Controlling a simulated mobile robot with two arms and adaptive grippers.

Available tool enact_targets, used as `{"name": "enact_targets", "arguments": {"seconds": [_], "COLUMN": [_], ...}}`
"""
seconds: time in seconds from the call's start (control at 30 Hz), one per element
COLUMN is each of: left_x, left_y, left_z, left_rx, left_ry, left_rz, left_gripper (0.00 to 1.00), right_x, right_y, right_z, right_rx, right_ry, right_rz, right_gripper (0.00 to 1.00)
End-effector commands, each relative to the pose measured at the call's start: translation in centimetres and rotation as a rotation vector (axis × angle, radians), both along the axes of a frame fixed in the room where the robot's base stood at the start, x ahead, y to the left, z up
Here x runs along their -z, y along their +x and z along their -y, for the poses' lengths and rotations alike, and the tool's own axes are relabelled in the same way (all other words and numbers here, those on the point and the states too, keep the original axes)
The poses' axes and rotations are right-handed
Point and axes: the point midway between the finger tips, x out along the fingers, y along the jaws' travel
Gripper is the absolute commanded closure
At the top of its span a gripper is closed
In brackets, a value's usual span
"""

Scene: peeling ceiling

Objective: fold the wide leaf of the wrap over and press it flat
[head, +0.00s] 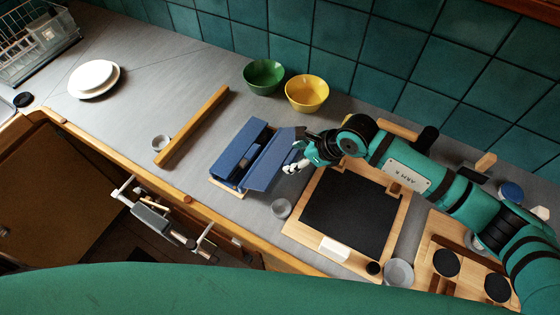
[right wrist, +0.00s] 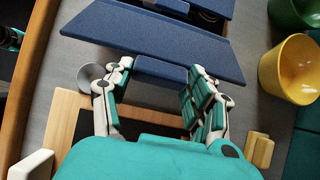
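The blue wrap (head: 228,171) lies on the counter on a light wooden base. Its wide leaf (head: 271,165) stands raised and tilted on the side towards my right arm. In the right wrist view the leaf (right wrist: 150,38) spans the top as a broad blue panel. My right gripper (head: 296,163) is beside the leaf's outer side. In the wrist view its fingers (right wrist: 160,78) are spread apart, with tips close to the leaf's lower edge; I cannot tell whether they touch it.
A wooden bar (head: 192,125) and small cup (head: 161,142) are left of the wrap. Green (head: 263,77) and yellow (head: 307,93) bowls stand behind. A black-topped board (head: 345,212) and grey cup (head: 281,208) are right. White plates (head: 94,78) sit far left.

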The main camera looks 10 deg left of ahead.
Motion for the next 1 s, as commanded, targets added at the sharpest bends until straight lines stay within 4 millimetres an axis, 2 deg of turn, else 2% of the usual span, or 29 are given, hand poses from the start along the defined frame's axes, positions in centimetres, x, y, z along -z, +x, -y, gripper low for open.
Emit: {"name": "enact_targets", "arguments": {"seconds": [0.27,0.6,1.0], "left_x": [0.0,-0.1,-0.1], "left_y": [0.1,0.1,0.1], "left_z": [0.0,0.0,0.0], "left_rx": [0.0,0.0,0.001], "left_ry": [0.0,0.0,0.0], "left_rz": [0.001,0.001,0.001], "left_gripper": [0.24,0.24,0.24], "right_x": [-0.3,-2.3,-2.5], "right_y": [0.0,0.7,0.7], "right_z": [-0.3,-1.7,-1.9], "right_rx": [-0.002,-0.001,-0.001], "right_ry": [0.002,0.002,0.001], "right_rz": [0.0,0.001,0.0], "right_gripper": [0.48,0.48,0.48]}}
